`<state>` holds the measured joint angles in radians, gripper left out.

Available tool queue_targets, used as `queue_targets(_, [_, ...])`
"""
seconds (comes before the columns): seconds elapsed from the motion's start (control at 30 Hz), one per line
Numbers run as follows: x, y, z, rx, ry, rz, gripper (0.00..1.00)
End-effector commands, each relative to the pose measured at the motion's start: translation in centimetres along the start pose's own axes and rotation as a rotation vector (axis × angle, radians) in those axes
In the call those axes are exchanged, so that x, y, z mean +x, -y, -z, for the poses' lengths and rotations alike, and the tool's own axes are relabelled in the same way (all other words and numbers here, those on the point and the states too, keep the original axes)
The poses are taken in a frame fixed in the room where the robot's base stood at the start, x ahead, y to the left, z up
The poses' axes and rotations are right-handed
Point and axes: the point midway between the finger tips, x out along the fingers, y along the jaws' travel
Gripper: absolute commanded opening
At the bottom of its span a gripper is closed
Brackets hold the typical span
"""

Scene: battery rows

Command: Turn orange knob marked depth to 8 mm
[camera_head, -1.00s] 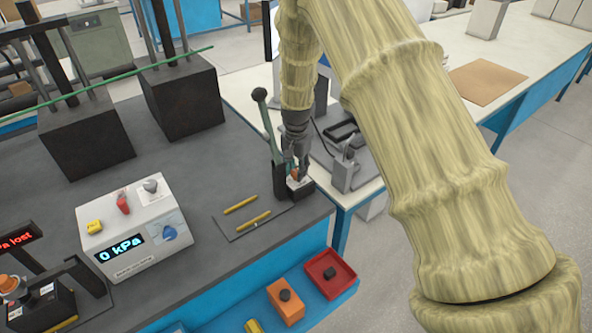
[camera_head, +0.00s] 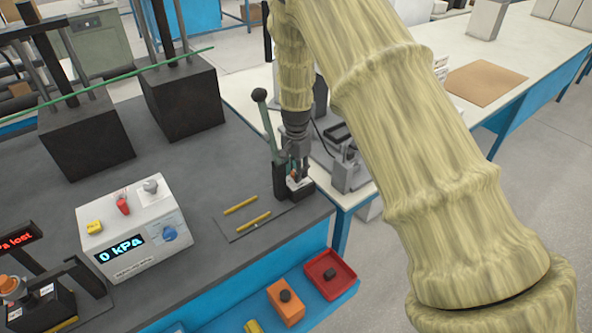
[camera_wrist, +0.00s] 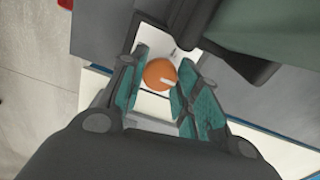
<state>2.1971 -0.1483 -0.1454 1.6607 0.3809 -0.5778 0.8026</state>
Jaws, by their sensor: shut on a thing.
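The orange knob (camera_wrist: 158,75) sits between my gripper's fingers in the wrist view, with a pale pointer mark on its face toward the right. A white dial plate (camera_wrist: 153,38) shows beside it; its scale is too small to read. My gripper (camera_wrist: 160,88) has its teal-padded fingers on both sides of the knob, shut on it. In the head view my gripper (camera_head: 298,170) points down over the small dark press (camera_head: 280,183) at the right end of the grey bench. The fingers mostly hide the knob there.
The press's lever (camera_head: 262,110) rises just left of my gripper. A mat (camera_head: 236,233) with two yellow strips lies in front. A white box reading 0 kPa (camera_head: 135,262) stands left. A red tray (camera_head: 343,265) and an orange block (camera_head: 285,308) sit on the blue shelf below.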

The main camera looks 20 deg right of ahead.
Motion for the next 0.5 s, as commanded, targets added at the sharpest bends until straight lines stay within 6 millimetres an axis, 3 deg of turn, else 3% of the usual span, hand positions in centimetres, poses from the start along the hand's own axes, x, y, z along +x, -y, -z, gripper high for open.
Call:
queue_targets(0.07, [-0.19,0.13,0.13,0.000,-0.003,0.003,0.42])
queue_targets(0.5, [-0.85,0.10,0.07,-0.001,-0.002,0.003,0.42])
